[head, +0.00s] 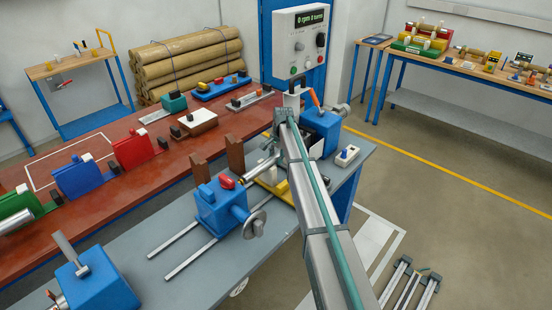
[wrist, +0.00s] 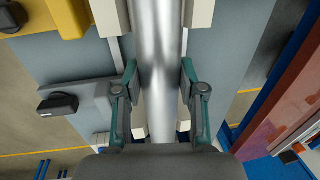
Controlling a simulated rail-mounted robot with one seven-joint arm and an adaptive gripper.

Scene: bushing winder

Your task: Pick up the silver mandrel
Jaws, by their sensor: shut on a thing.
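The silver mandrel (wrist: 160,45) is a smooth shiny cylinder. It runs from the top of the wrist view down between the fingers of my gripper (wrist: 158,72). The fingers stand against its two sides, and my gripper is shut on it. Pale blocks (wrist: 109,18) flank the mandrel; I cannot tell whether it touches them. In the head view my arm hides most of the gripper. A short silver cylinder (head: 262,165) shows left of the arm and may be the mandrel's end.
A blue tailstock (head: 220,207) with a handwheel stands on rails on the grey bench (head: 165,215). A blue headstock (head: 322,130) and a control box (head: 299,42) are behind my arm. Brown posts (head: 235,155) stand nearby. The red bench (head: 130,200) is at the left.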

